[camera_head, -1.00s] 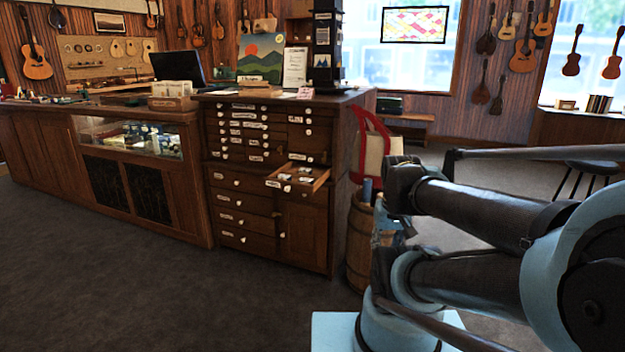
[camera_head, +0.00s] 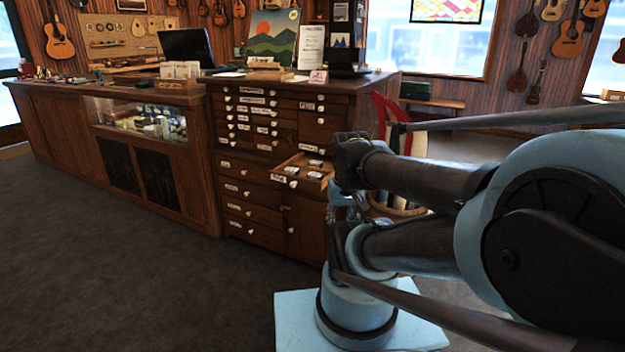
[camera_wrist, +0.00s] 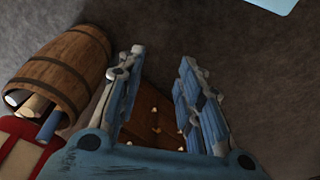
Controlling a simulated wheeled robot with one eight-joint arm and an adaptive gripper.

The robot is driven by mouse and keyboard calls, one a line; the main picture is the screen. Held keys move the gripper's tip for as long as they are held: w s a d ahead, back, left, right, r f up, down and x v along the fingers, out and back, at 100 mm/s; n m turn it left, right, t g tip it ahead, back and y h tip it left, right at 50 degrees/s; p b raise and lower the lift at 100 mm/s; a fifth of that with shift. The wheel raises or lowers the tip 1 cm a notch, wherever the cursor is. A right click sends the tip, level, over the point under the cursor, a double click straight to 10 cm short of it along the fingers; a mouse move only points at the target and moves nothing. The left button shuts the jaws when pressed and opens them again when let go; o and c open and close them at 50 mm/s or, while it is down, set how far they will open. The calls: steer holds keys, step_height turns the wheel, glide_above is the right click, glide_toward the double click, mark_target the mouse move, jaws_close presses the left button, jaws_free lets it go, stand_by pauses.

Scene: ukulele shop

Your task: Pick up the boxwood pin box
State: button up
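I cannot tell for sure which thing is the boxwood pin box. Several small pale-topped items lie in the open drawer (camera_head: 293,182) of the dark wooden cabinet (camera_head: 309,221), too small to make out. A light wooden block-like thing (camera_head: 265,66) lies on the cabinet top. My gripper (camera_wrist: 162,62) shows in the wrist view with its two blue fingers spread apart and nothing between the tips. The cabinet's brown front with pale knobs shows between and beyond the fingers. In the head view my arm hides most of the gripper.
A barrel (camera_wrist: 66,73) with rolled things in it stands beside the cabinet. A red-edged chair-like thing (camera_head: 381,115) is behind my arm. A glass-fronted counter (camera_head: 160,160) joins the cabinet at left. A sign (camera_head: 311,46) and a painting (camera_head: 272,38) stand on top. The carpet in front is clear.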

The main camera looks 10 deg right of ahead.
steer(key=shift+o, duration=2.8)
steer(key=shift+s+a+r+m, duration=0.1)
steer(key=shift+r+m, duration=0.2)
steer(key=shift+r, duration=0.45)
steer(key=w+r+m+y, duration=0.1)
steer(key=w+r+m, duration=0.45)
steer(key=w, duration=0.25)
steer(key=w+r+m+y, duration=0.1)
steer(key=w+r+m, duration=0.3)
steer(key=w+m, duration=0.3)
steer(key=m+y, duration=0.2)
steer(key=m, duration=1)
glide_above(316, 174)
steer(key=s+d, duration=0.2)
steer(key=f, duration=0.9)
steer(key=shift+w, duration=0.2)
steer(key=shift+x, duration=3.2)
